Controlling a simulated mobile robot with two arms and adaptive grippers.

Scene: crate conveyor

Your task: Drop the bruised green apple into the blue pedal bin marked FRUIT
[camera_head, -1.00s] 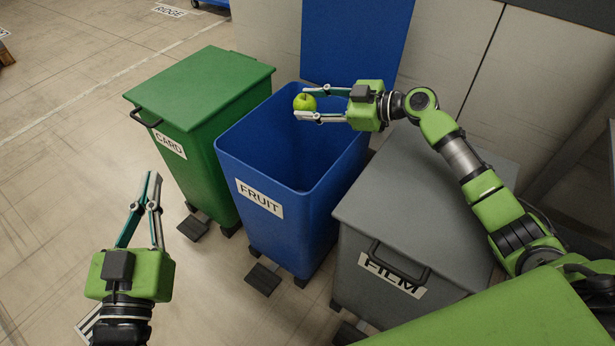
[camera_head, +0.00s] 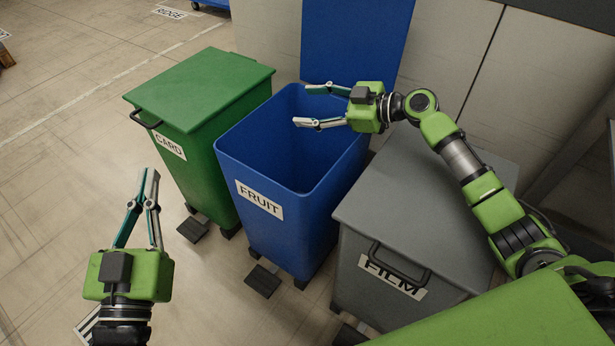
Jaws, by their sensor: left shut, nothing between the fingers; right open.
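The blue pedal bin marked FRUIT (camera_head: 290,228) stands in the middle with its blue lid (camera_head: 356,40) raised at the back. My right gripper (camera_head: 300,105) is open and empty over the bin's mouth, its fingers pointing left. The green apple is not visible now; much of the bin's inside is hidden by its front wall. My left gripper (camera_head: 150,172) is shut and empty, low at the left, in front of the green bin and pointing up in the picture.
A green bin marked CARD (camera_head: 205,90) with its lid closed stands left of the blue bin. A grey bin marked FILM (camera_head: 430,200), also closed, stands to its right. Black pedals (camera_head: 263,280) stick out at the front. The floor (camera_head: 70,150) at the left is clear.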

